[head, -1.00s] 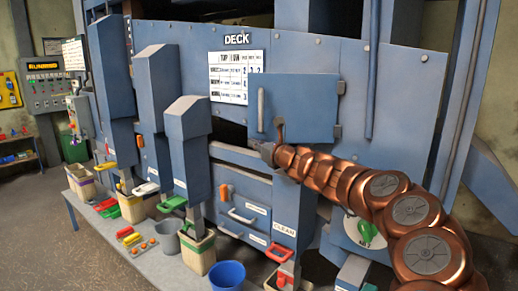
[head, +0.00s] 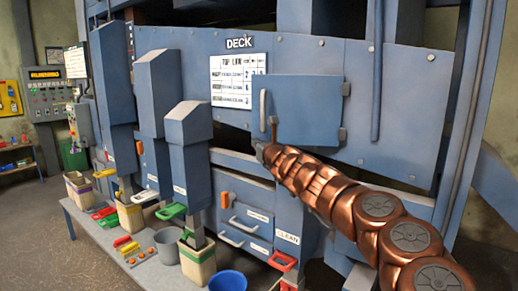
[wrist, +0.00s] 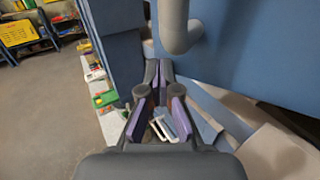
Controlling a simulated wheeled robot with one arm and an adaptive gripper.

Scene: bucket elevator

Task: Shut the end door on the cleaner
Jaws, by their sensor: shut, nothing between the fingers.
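The end door (head: 305,110) is a blue panel with a grey vertical handle (head: 263,110) near its left edge and hinge pieces at its right edge. It stands ajar, with dark opening showing beside and below it. My gripper (head: 273,122) is at the door's lower left, just right of the handle in the head view. In the wrist view, my gripper (wrist: 158,70) has its fingertips together and empty. The handle (wrist: 178,25) hangs just beyond the fingertips, and the door (wrist: 255,45) fills the upper right. I cannot tell whether the fingers touch the door.
Blue spouts (head: 188,150) stand to the left, above a bench (head: 140,265) holding several buckets and coloured tools. A blue bucket (head: 228,281) is at the front. Drawers (head: 243,225) lie below the door. Open floor (head: 40,215) is at the far left.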

